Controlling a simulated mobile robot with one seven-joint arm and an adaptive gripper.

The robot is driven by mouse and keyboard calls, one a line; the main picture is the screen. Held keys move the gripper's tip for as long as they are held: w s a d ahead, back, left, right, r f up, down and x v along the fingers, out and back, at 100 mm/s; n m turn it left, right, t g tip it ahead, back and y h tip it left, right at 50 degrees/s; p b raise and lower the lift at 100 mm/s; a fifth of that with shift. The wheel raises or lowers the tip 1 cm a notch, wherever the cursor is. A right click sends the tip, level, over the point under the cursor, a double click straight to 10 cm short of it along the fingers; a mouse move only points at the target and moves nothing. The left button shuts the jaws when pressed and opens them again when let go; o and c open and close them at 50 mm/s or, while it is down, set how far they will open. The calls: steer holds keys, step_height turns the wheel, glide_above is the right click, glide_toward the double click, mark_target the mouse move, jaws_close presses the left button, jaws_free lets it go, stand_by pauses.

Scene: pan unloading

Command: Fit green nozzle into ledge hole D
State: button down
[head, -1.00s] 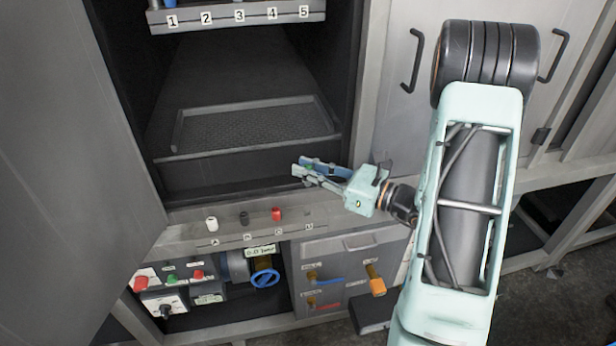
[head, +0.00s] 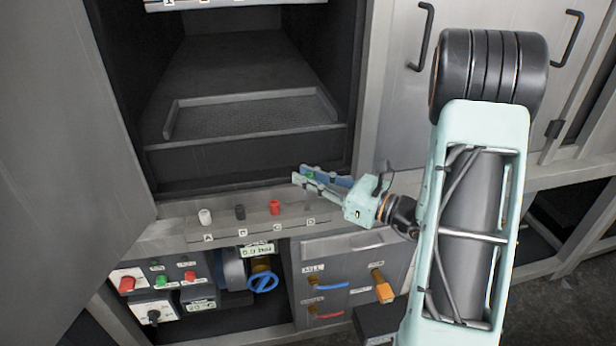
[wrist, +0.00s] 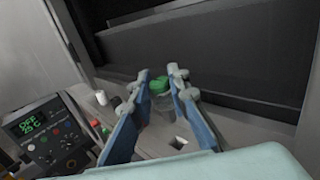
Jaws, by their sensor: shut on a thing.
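The green nozzle (head: 310,176) is held between the fingertips of my gripper (head: 299,174), just above the ledge in the head view. In the wrist view, its green top (wrist: 160,84) shows between the blue fingers of my gripper (wrist: 160,74); its lower part looks dark or see-through. The ledge (head: 225,230) carries labels A to D. A white nozzle (head: 205,217) stands at A, a dark one (head: 240,212) at B and a red one (head: 275,207) at C. Position D (head: 309,204) holds no nozzle. A dark square opening (wrist: 179,143) shows in the wrist view, nearer than the nozzle.
Behind the ledge is an open cabinet bay with a low tray (head: 250,110). Below are a blue valve wheel (head: 263,282), a button panel (head: 155,287) and levers. A large grey door (head: 60,170) stands at the left.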

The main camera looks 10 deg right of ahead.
steer(key=shift+f+b, duration=1.2)
steer(key=shift+f, duration=0.5)
steer(key=shift+f+b, duration=1.25)
steer(key=shift+f, duration=0.35)
steer(key=c, duration=1.8)
jaws_free()
steer(key=shift+o, duration=0.2)
steer(key=shift+s+d, duration=0.1)
steer(key=v, duration=1.1)
steer(key=shift+s+d, duration=0.25)
